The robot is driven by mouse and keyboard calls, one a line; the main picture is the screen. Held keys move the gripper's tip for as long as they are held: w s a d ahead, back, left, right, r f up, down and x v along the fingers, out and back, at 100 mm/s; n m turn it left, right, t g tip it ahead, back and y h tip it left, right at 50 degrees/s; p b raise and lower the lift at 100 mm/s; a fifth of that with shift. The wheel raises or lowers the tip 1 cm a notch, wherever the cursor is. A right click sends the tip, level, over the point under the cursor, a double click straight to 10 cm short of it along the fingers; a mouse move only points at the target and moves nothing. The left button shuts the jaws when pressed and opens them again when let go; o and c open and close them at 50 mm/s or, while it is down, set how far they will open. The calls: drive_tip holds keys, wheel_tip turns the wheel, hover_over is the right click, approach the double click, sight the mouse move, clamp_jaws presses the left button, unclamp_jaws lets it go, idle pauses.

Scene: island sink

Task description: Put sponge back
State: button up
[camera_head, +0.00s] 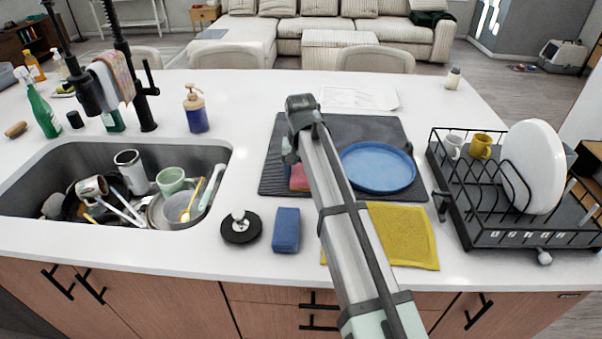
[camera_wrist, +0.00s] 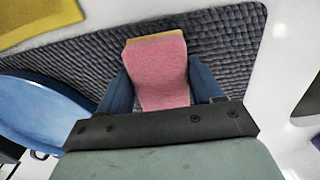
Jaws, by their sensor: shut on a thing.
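A pink sponge with a yellow layer (camera_wrist: 158,75) is between the two blue fingers of my gripper (camera_wrist: 160,82), which are shut on its sides. In the head view the pink sponge (camera_head: 299,179) shows beside my arm, over the dark ribbed mat (camera_head: 270,180); the arm hides part of it. I cannot tell whether it touches the mat. A separate blue sponge (camera_head: 286,230) lies on the counter in front of the mat, right of a round black item with a metal knob (camera_head: 240,227).
The sink (camera_head: 40,165) at left holds dishes and cups. A blue plate (camera_head: 378,167) is on the mat, with a yellow cloth (camera_head: 404,236) in front. A black dish rack (camera_head: 480,238) with mugs and a white plate stands at right. Bare counter lies between sink and mat.

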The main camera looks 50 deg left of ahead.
sight(301, 172)
drive_tip(key=shift+f, duration=0.1)
drive_tip(key=o, duration=1)
wheel_tip(301, 172, up, 12)
drive_tip(key=shift+r, duration=0.1)
